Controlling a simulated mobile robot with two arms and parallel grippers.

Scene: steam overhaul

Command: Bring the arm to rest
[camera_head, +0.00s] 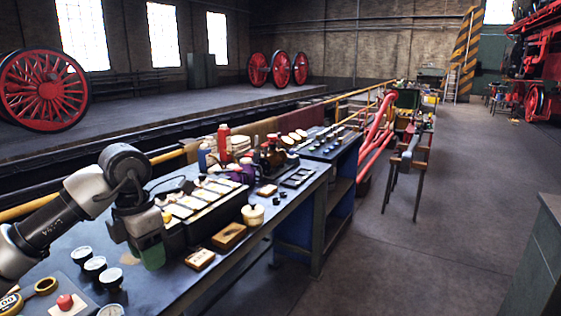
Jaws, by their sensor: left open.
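My left arm comes in from the left and bends down over the near workbench (205,285). My left gripper (152,262) points down above the bench top, beside a black tray with pale cards (195,203). I see no object held in it, and its fingertips show only partly. Several small dark cups with pale tops (95,266) stand left of the gripper. My right gripper is not in view.
Wooden blocks (229,236), a cream lidded pot (253,214) and bottles (224,142) crowd the bench. A yellow rail (30,206) runs behind it. Red wheels (42,90) stand far left. The floor (430,240) right of the bench is open; a grey cabinet (535,255) stands at the right edge.

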